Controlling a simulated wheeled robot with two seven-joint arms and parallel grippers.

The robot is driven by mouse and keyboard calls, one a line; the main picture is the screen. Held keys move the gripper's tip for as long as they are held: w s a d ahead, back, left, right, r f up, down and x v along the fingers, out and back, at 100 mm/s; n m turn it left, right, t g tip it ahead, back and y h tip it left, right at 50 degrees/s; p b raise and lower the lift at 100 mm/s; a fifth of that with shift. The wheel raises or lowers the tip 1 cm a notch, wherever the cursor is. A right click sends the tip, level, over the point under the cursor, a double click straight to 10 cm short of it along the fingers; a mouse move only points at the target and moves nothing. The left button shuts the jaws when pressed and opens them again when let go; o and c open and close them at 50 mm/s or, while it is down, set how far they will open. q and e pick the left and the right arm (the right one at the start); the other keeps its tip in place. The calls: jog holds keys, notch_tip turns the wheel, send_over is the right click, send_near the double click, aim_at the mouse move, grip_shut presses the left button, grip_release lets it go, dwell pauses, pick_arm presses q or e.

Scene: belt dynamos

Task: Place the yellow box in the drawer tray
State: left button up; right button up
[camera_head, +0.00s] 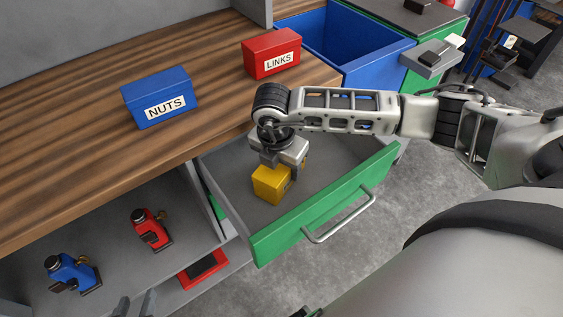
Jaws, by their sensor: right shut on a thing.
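The yellow box (269,185) is inside the open drawer tray, which has a green front (325,208) and a grey interior. My right gripper (284,165) reaches in from the right, points down and is shut on the yellow box from above. The gripper's palm hides part of the box's top and back. I cannot tell whether the box touches the drawer floor.
A blue NUTS box (158,97) and a red LINKS box (271,54) stand on the wooden top (75,120). A blue open drawer (345,45) is behind. Blue (72,272) and red (151,229) devices sit on the lower shelf. Drawer floor left of the yellow box is clear.

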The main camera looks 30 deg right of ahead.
jog(key=shift+f, duration=0.15)
jog(key=o, duration=1.4)
jog(key=shift+r, duration=0.3)
jog(key=r, duration=0.4)
jog(key=a+r, duration=0.1)
jog(key=r, duration=0.6)
jog(key=shift+s+a+r, duration=0.3)
jog(key=shift+s+r, duration=0.05)
jog(key=shift+s, duration=0.05)
